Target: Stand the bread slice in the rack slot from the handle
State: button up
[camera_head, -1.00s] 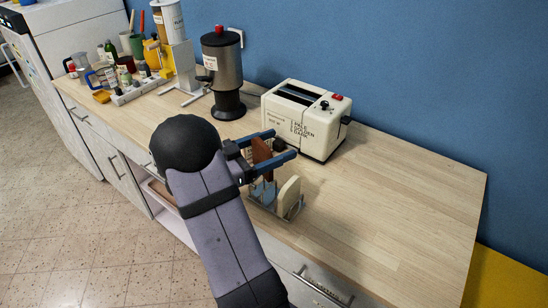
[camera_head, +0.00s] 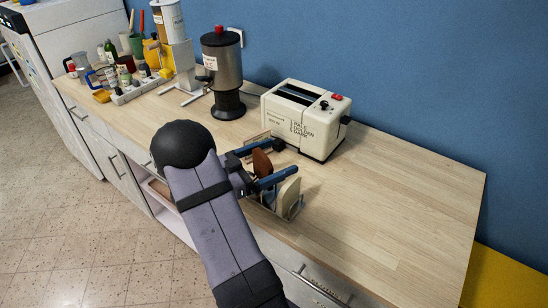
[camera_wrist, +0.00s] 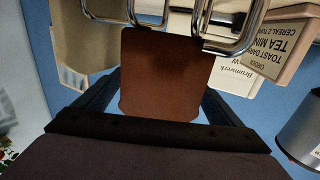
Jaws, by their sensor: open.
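The brown bread slice (camera_head: 262,162) is upright between the fingers of my gripper (camera_head: 280,160). The fingers are open, one on each side of the slice. In the wrist view, the slice (camera_wrist: 165,85) fills the middle, and its far end reaches in among the metal wire loops of the rack (camera_wrist: 245,28). The rack (camera_head: 297,211) stands on the counter, partly hidden by my fingers. A pale slice (camera_head: 288,197) stands at its near right end; the wrist view shows it (camera_wrist: 85,45) at upper left. Which slot the brown slice occupies, and the rack's handle, I cannot tell.
A cream toaster (camera_head: 308,125) stands close behind the rack. A printed order card (camera_wrist: 272,38) is beside the rack wires. A metal dispenser (camera_head: 222,75) stands to the left, with jars and bottles farther left. The counter (camera_head: 400,215) is clear to the right.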

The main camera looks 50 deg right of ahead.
jog(key=shift+a, duration=0.1)
jog(key=b+v, duration=0.3)
jog(key=v, duration=0.8)
jog(key=shift+w+a+b, duration=0.15)
jog(key=shift+a+b, duration=0.2)
jog(key=shift+a, duration=0.05)
jog(key=shift+w+r, duration=0.1)
